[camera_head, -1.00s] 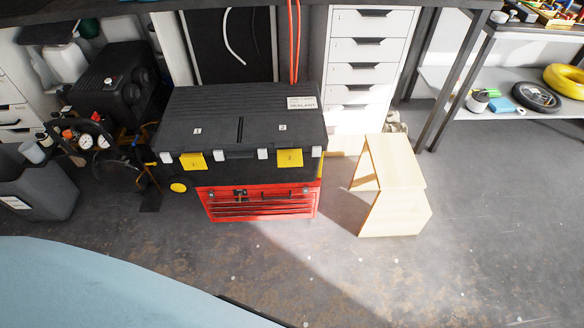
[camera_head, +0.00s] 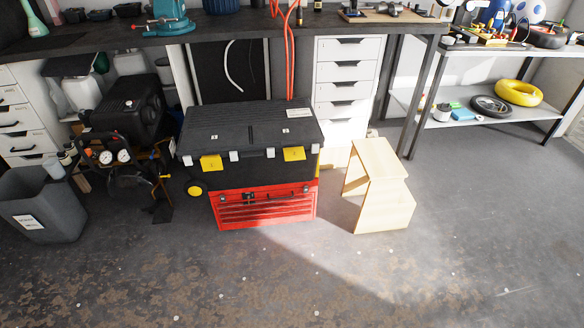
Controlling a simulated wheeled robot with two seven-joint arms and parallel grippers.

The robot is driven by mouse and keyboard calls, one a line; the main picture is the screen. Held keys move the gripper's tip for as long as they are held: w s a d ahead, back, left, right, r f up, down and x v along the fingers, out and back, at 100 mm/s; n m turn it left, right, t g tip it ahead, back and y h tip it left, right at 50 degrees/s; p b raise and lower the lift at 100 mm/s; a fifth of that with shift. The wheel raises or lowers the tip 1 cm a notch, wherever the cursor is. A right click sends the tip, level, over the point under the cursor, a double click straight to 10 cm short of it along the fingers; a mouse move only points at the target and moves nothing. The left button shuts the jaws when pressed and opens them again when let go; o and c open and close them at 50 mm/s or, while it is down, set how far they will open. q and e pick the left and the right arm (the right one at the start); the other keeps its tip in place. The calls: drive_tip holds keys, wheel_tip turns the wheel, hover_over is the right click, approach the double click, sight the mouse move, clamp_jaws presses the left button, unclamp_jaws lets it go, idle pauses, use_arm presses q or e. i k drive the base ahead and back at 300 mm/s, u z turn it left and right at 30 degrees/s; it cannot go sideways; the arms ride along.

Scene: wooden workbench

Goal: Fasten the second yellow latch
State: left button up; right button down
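A black toolbox (camera_head: 240,122) with a closed lid stands on a red drawer chest (camera_head: 265,208) on the floor. Its front carries two yellow latches. The left yellow latch (camera_head: 211,163) hangs at the lid's left front. The right yellow latch (camera_head: 294,154), which bore the number 2 in the earlier view, is at the right front. Both seem to stick out a little from the front; whether either is fastened is too small to tell. Neither of my grippers is in view.
A wooden step stool (camera_head: 385,205) stands right of the chest. A grey bin (camera_head: 42,205) and a black compressor (camera_head: 125,105) are at the left. The workbench (camera_head: 215,36) is behind, with white drawers (camera_head: 343,85) under it. The floor in front is clear.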

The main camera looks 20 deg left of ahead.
sight(294, 153)
drive_tip(key=u, duration=0.8)
drive_tip(key=i, duration=0.4)
